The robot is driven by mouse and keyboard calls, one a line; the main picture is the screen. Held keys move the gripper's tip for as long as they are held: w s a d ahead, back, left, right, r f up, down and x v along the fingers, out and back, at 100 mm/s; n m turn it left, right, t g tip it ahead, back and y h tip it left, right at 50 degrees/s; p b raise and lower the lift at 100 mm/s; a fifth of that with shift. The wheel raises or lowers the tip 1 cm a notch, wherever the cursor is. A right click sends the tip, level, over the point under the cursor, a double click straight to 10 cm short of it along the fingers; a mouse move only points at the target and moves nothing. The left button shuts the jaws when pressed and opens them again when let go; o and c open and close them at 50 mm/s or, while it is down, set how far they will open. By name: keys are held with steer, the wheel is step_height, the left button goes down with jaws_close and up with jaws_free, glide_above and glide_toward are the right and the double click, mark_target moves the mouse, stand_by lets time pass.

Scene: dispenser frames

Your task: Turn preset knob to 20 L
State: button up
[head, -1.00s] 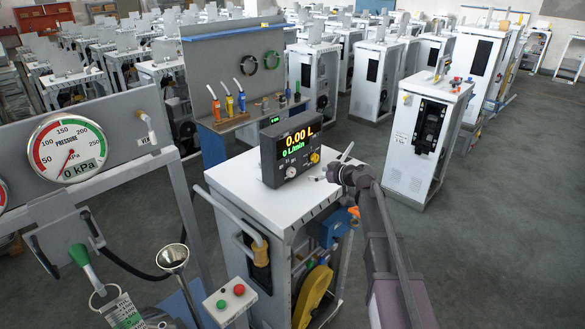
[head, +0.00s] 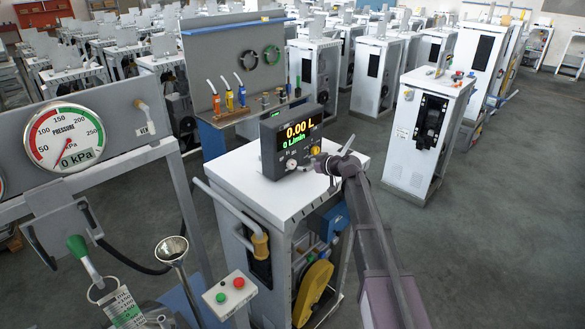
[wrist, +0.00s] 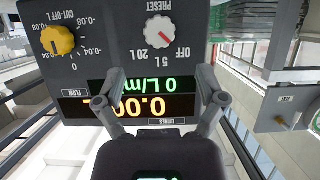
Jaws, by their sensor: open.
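The dark meter box (head: 270,150) stands on a white cabinet top; its display reads 0.00 L and 0 L/min. The preset knob (wrist: 159,30) is white with a red pointer, on the panel beside the marks OFF, 5 L and 20 L, upside down in the wrist view. The pointer appears to lean toward OFF. In the head view the knob (head: 291,164) is small on the lower panel. My gripper (wrist: 162,75) is open and empty, its fingers spread either side of the display, short of the knob in the picture. In the head view my gripper (head: 326,166) is close to the box's right side.
A yellow cut-off knob (wrist: 57,40) sits beside the preset knob on the same panel. The white cabinet top (head: 235,175) is clear left of the box. A pressure gauge frame (head: 120,125) stands at left. Another white cabinet (head: 425,140) stands at right.

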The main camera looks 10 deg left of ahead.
mark_target(294, 164)
steer(key=b+x, duration=0.2)
steer(key=x, duration=0.6)
steer(key=shift+f+b, duration=0.1)
steer(key=shift+b, duration=0.2)
steer(key=c, duration=1.1)
